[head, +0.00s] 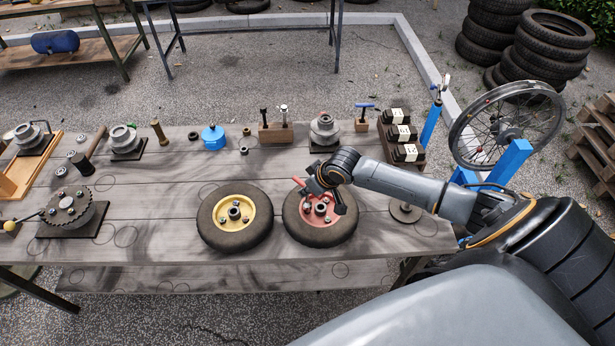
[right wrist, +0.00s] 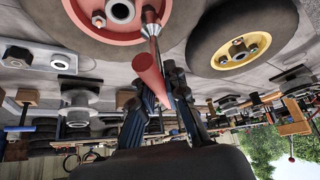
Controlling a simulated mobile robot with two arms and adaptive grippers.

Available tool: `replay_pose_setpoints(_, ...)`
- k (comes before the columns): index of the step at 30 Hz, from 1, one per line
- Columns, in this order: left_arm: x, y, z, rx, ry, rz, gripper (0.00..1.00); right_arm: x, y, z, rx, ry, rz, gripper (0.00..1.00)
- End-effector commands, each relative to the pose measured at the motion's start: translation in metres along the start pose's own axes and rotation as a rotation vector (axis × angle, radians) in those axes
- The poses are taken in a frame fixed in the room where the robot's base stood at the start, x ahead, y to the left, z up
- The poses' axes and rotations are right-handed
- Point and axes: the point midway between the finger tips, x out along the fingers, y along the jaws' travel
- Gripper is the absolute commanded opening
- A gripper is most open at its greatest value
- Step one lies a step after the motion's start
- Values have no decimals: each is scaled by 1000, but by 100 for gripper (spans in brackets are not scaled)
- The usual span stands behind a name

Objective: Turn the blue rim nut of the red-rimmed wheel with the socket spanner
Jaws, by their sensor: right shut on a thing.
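The red-rimmed wheel (head: 347,227) lies flat on the workbench, its red rim partly hidden under my right gripper (head: 325,187). In the right wrist view, its red rim (right wrist: 85,12) and grey hub fill the upper left. My right gripper is shut on the socket spanner (right wrist: 150,72), which has a red handle and a metal end. The red handle also shows in the head view (head: 299,183). The spanner's metal end reaches to the red rim; I cannot tell whether it sits on a nut. I cannot make out the blue nut. My left gripper is out of view.
A yellow-rimmed wheel (head: 211,236) lies close to the left of the red-rimmed one. Hubs, a blue pot (head: 214,136), a tool block (head: 275,132) and boxes (head: 403,133) stand along the back. A spoked wheel (head: 490,145) stands off to the right. The bench's front edge is clear.

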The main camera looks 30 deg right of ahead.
Motion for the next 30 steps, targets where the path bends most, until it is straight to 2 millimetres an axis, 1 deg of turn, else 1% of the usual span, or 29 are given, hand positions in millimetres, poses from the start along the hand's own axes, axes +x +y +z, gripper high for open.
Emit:
replay_pose_setpoints(22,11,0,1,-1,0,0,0,17,0,10,0,1,0,0)
replay_pose_setpoints(23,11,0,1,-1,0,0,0,17,0,9,0,1,0,10)
replay_pose_setpoints(24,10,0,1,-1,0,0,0,16,0,9,0,1,0,2)
replay_pose_setpoints(25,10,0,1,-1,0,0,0,16,0,9,0,1,0,0)
replay_pose_setpoints(30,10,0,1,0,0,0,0,16,0,9,0,1,0,0)
